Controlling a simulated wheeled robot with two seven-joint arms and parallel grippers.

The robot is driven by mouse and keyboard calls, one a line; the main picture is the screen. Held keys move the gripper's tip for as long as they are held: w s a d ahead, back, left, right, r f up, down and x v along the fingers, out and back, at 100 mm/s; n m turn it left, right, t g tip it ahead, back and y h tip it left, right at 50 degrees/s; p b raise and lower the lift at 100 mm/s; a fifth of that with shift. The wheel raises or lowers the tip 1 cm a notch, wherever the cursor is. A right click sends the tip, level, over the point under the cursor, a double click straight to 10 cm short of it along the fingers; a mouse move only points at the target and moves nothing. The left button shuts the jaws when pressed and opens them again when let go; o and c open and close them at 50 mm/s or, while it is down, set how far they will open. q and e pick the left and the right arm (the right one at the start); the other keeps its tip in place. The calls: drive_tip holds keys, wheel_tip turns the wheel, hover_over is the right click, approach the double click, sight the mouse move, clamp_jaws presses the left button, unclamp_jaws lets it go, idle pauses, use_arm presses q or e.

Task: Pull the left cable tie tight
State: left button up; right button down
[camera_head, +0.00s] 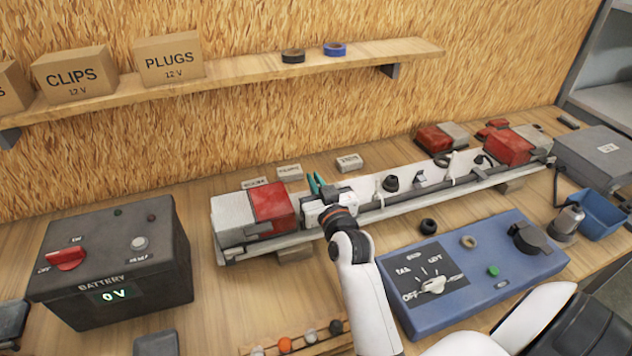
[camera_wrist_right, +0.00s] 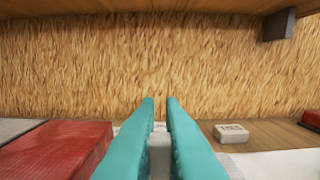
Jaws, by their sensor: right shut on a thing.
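My right gripper (camera_head: 317,183) is at the left part of the light bar, just right of the left red-and-grey lamp (camera_head: 270,207). Its teal fingers point toward the back wall. In the right wrist view the fingers (camera_wrist_right: 160,101) are close together, with a narrow pale strip (camera_wrist_right: 159,127) between them, which I take for the left cable tie's tail. The tie's loop is hidden behind my gripper. Another white cable tie (camera_head: 453,168) stands farther right around the dark cable (camera_head: 425,188), its tail upright. My left gripper is not in view.
A battery box (camera_head: 110,265) reading 0 V stands at the left. A blue tester panel (camera_head: 470,275) lies in front of the bar. Small labelled blocks (camera_head: 349,162) lie behind the bar. A wooden shelf (camera_head: 235,75) with boxes runs along the wall above.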

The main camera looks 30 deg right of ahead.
drive_tip(key=c, duration=1.6)
unclamp_jaws()
drive_tip(key=shift+o, duration=0.5)
drive_tip(key=shift+w+f, duration=0.1)
drive_tip(key=shift+w, duration=0.1)
drive_tip(key=shift+s, duration=0.15)
drive_tip(key=p+v, duration=0.2)
drive_tip(key=v, duration=0.9)
drive_tip(key=shift+s+a+p, duration=0.2)
drive_tip(key=shift+s+p, duration=0.15)
drive_tip(key=shift+p, duration=0.05)
